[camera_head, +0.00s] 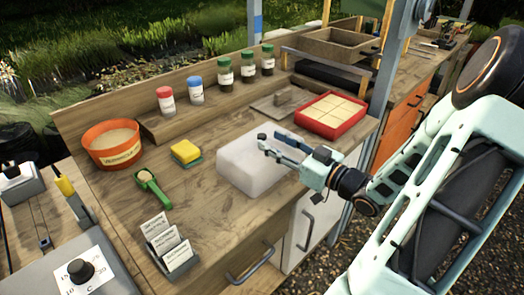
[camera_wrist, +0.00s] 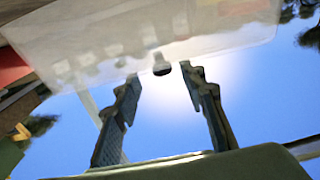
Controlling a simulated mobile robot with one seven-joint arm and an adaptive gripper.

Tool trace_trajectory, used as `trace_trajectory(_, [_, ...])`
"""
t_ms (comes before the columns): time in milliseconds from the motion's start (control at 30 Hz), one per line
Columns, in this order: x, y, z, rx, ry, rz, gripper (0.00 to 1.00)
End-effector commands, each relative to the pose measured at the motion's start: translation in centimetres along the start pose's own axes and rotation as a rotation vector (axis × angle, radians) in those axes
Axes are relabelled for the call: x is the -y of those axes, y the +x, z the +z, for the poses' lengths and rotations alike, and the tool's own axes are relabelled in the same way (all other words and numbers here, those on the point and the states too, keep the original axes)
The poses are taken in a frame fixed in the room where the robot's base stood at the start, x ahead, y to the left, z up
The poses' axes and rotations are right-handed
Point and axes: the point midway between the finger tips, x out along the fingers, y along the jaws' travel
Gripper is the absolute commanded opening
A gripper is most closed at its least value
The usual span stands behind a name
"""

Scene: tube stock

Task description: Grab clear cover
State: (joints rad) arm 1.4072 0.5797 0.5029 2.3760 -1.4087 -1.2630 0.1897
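The clear cover (camera_head: 240,170) is a whitish translucent box on the wooden bench in the head view. In the wrist view it (camera_wrist: 200,25) fills the top, with blurred pale shapes showing through it. A small dark spot (camera_wrist: 162,69) shows at its edge, between my fingertips in the picture. My gripper (camera_head: 264,143) appears over the cover's upper right part in the head view. In the wrist view my gripper (camera_wrist: 161,75) has its two fingers spread apart, with nothing held between them. I cannot tell whether the fingertips touch the cover.
A red tray (camera_head: 308,120) of pale squares stands behind the cover. A yellow sponge (camera_head: 185,150), a green scoop (camera_head: 152,188) and a label holder (camera_head: 170,245) are to its left. An orange bowl (camera_head: 100,148) stands further left. Several jars line the back shelf.

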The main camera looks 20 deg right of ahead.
Motion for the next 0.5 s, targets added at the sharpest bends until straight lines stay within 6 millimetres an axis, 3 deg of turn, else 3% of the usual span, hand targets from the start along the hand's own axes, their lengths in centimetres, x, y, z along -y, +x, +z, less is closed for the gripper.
trace_trajectory(233, [0.4,3.7,-0.2,-0.001,-0.002,-0.003,0.38])
trace_trajectory(500, [0.3,4.6,-0.3,0.001,0.000,0.001,0.38])
